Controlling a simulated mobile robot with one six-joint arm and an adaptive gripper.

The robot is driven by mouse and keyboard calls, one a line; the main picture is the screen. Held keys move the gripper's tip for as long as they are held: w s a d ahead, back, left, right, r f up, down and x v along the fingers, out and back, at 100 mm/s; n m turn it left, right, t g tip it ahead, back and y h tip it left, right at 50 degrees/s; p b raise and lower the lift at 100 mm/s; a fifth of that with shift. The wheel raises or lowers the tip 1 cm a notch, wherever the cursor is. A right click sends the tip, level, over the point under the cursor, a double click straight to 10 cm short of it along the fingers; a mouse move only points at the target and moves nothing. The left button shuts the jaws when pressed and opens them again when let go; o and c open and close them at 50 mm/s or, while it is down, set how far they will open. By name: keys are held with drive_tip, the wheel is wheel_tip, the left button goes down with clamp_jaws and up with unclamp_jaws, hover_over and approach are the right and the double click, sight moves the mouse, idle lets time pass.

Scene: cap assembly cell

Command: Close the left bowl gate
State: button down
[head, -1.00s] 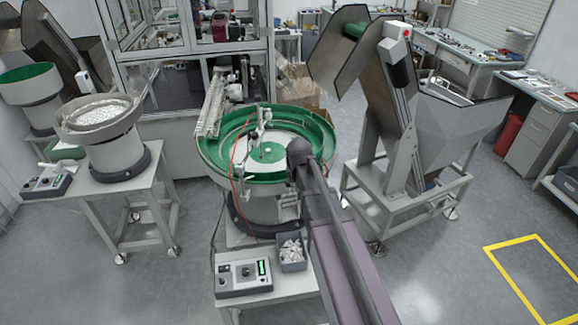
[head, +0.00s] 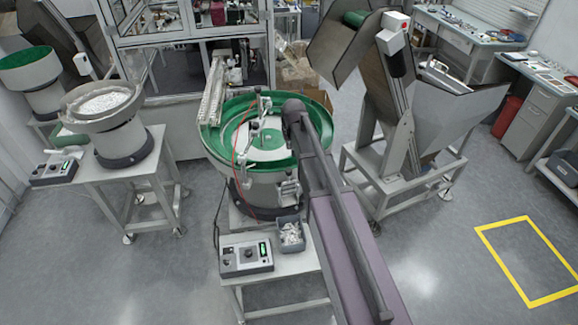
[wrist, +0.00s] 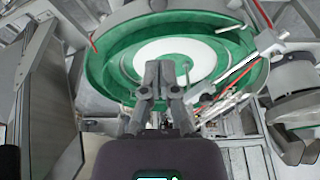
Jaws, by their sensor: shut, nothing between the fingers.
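A round green feeder bowl (head: 228,152) stands on a grey base in the middle of the head view. It fills the top of the wrist view, with a green wall (wrist: 112,75) and a white disc inside. Metal bracketry with a thin red tube (head: 236,172) crosses the bowl's left part; I cannot tell which piece is the gate or how it stands. My gripper (wrist: 164,68) is shut and empty, its fingers in front of the bowl in the wrist view. In the head view my arm reaches over the bowl's right side and hides part of it; the fingertips are not clear there.
A second bowl (head: 103,102) with white parts stands on a table at left. A hopper conveyor (head: 400,100) stands close at right. A control box (head: 245,256) and a grey bin (head: 290,235) sit in front. Open floor lies at right around a yellow square (head: 530,262).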

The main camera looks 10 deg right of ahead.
drive_tip(key=shift+f, duration=0.1)
drive_tip(key=b, duration=1)
hover_over(289, 174)
drive_tip(key=x, duration=0.3)
drive_tip(key=s+x, duration=0.1)
drive_tip(key=x, duration=0.2)
drive_tip(key=s+x, duration=0.1)
drive_tip(key=x, duration=0.2)
drive_tip(key=shift+w+f, duration=0.15)
drive_tip(key=shift+f, duration=0.4)
drive_tip(key=shift+f+b, duration=1.75)
drive_tip(key=shift+f, duration=0.1)
wheel_tip(289, 174, down, 6)
drive_tip(key=b, duration=0.5)
drive_tip(key=shift+r+b, duration=0.15)
drive_tip(key=shift+b, duration=0.2)
drive_tip(key=shift+s, duration=0.3)
drive_tip(key=shift+r, duration=0.25)
